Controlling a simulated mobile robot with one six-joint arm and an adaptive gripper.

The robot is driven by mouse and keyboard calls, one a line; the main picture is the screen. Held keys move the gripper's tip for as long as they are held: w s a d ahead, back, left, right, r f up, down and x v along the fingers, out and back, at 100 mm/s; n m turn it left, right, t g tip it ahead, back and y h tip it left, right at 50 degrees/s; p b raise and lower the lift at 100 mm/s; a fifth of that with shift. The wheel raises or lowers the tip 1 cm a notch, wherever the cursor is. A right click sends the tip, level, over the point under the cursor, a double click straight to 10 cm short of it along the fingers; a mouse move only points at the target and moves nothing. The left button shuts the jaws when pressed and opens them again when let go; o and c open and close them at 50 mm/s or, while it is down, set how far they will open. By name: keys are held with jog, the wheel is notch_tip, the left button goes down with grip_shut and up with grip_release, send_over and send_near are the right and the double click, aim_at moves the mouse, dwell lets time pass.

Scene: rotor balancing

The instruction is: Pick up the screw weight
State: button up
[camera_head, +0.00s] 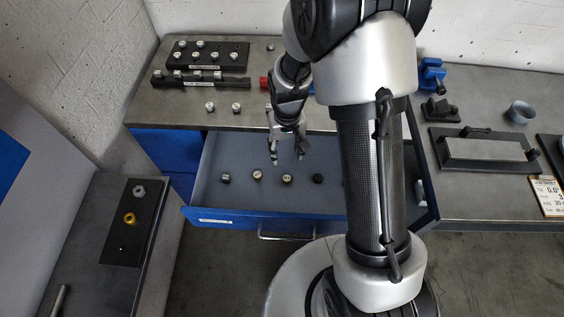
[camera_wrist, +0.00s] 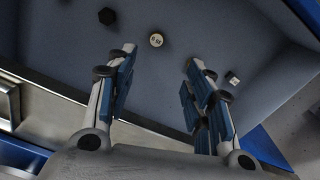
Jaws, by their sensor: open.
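Several small screw weights lie apart on the floor of the open blue drawer (camera_head: 205,200). In the head view there is a dark one with a pale side (camera_head: 225,178), a pale-topped one (camera_head: 257,174), another pale-topped one (camera_head: 287,178) and a black one (camera_head: 318,178). I cannot tell which one the task means. My gripper (camera_head: 288,157) points down over the drawer, open and empty. In the wrist view a round pale-faced weight (camera_wrist: 156,40) shows between and beyond the fingertips (camera_wrist: 161,56). A black weight (camera_wrist: 107,16) and a pale-sided one (camera_wrist: 232,79) lie outside the fingers.
Behind the drawer, a black rack (camera_head: 208,56) holds several weights, with a long black bar (camera_head: 200,81) in front of it. Two loose weights stand on the bench. My arm hides the drawer's right part. A black plate (camera_head: 135,226) stands at left.

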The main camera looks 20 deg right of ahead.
jog(key=b, duration=0.4)
send_over(287, 178)
jog(key=f, duration=0.7)
jog(key=s+f, duration=0.1)
jog(key=f, duration=0.3)
jog(key=shift+a+f, duration=0.2)
jog(key=shift+a, duration=0.05)
jog(key=shift+w+d+f+b, duration=0.15)
jog(key=shift+f+b, duration=0.2)
jog(key=shift+f, duration=0.65)
jog(key=shift+w+f+b, duration=0.15)
jog(key=shift+f+b, duration=0.25)
jog(key=shift+f, duration=0.6)
jog(key=shift+w+d+f+b, duration=0.15)
jog(key=shift+f+b, duration=0.2)
jog(key=shift+f, duration=0.65)
jog(key=shift+a+r, duration=0.1)
jog(key=c, duration=1)
jog(key=shift+r, duration=0.1)
jog(key=shift+c, duration=0.2)
